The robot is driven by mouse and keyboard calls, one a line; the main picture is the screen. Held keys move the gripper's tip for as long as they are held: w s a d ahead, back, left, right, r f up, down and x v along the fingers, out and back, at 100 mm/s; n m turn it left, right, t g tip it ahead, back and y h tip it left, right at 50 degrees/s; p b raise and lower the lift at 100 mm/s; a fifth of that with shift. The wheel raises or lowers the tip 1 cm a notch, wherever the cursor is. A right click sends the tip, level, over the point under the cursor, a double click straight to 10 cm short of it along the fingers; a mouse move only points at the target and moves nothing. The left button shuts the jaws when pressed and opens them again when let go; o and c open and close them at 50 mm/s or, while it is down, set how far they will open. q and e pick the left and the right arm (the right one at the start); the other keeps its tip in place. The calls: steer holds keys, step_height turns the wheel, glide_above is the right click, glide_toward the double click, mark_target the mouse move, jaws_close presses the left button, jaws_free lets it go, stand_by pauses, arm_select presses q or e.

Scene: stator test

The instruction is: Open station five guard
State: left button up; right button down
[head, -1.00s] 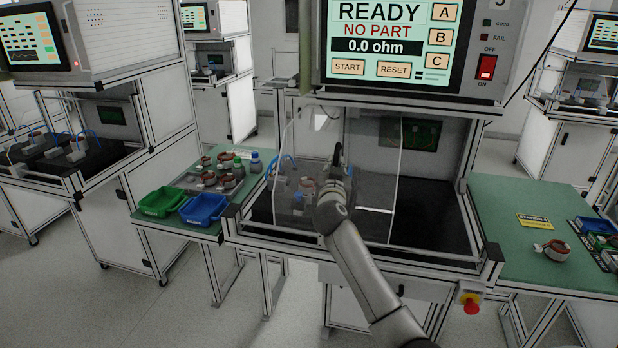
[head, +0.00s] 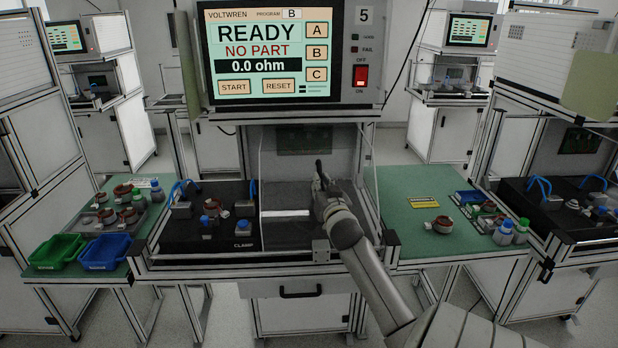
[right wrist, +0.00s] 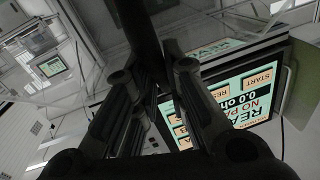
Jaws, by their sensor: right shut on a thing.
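Station five (head: 364,15) stands in the middle of the head view. Its clear guard panel (head: 283,185) covers the right part of the opening. The left part, with the black test fixture marked CLAMP (head: 185,236), shows uncovered. My right gripper (head: 320,180) is in front of the panel, shut on its dark upright handle, which is mostly hidden by the fingers. In the right wrist view the gripper (right wrist: 150,85) has the dark handle bar (right wrist: 138,30) between its fingers. My left gripper is not in view.
The tester screen (head: 262,52) above reads READY, NO PART. A green bin (head: 57,252) and a blue bin (head: 106,251) stand on the left side table, with several stators behind. One stator (head: 441,224) lies on the right side table. Neighbouring stations stand on both sides.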

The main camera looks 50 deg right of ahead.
steer(key=shift+s+f, duration=0.1)
steer(key=c, duration=1.5)
jaws_free()
steer(key=shift+o, duration=0.2)
steer(key=v, duration=1.2)
